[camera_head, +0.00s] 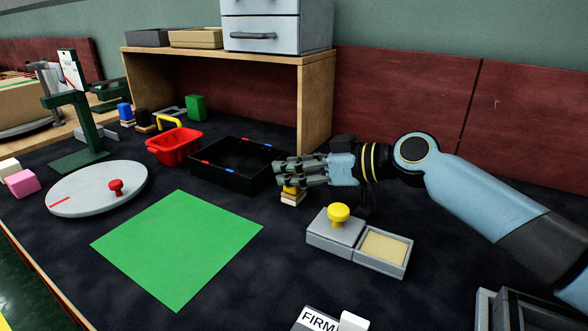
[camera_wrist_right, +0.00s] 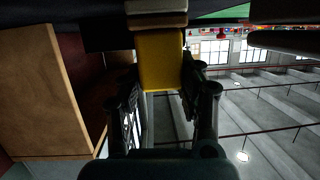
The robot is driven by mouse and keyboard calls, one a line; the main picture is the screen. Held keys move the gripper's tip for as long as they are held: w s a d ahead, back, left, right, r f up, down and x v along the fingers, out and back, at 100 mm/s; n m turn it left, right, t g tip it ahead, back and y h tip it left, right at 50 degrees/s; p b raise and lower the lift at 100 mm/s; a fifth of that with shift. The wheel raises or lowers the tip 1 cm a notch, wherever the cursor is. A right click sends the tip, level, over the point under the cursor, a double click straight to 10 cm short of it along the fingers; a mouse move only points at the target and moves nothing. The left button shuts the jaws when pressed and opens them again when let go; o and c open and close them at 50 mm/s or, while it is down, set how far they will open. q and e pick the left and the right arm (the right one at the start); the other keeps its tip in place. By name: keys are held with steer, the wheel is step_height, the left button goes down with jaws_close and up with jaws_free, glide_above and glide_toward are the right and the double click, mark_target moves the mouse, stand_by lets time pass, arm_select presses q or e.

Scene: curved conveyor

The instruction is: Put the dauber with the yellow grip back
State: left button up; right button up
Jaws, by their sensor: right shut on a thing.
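The dauber with the yellow grip (camera_head: 291,190) is in my right gripper (camera_head: 282,174), which is shut on it. Its pale layered base (camera_head: 292,200) points down beside the black tray; I cannot tell whether it touches the table. In the right wrist view the yellow grip (camera_wrist_right: 161,62) sits between the fingers, with the layered base (camera_wrist_right: 156,12) at the top edge. A grey ink box stands nearer, with a yellow-knobbed lid (camera_head: 337,228) beside an open pale yellow pad (camera_head: 384,247). A blue dauber (camera_head: 124,112) and a black dauber (camera_head: 142,116) stand at the back left. My left gripper is not in view.
The black tray (camera_head: 222,181) with red and blue marks is left of my right gripper. A red basket (camera_head: 172,149), a grey turntable (camera_head: 85,192) and a green mat (camera_head: 178,246) lie further left. A wooden shelf (camera_head: 316,105) stands behind.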

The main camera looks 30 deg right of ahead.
steer(key=shift+r, duration=0.1)
steer(key=o, duration=1.1)
steer(key=shift+o, duration=0.2)
steer(key=v, duration=1.2)
steer(key=shift+p, duration=0.3)
steer(key=shift+d+r, duration=0.1)
steer(key=shift+r, duration=0.05)
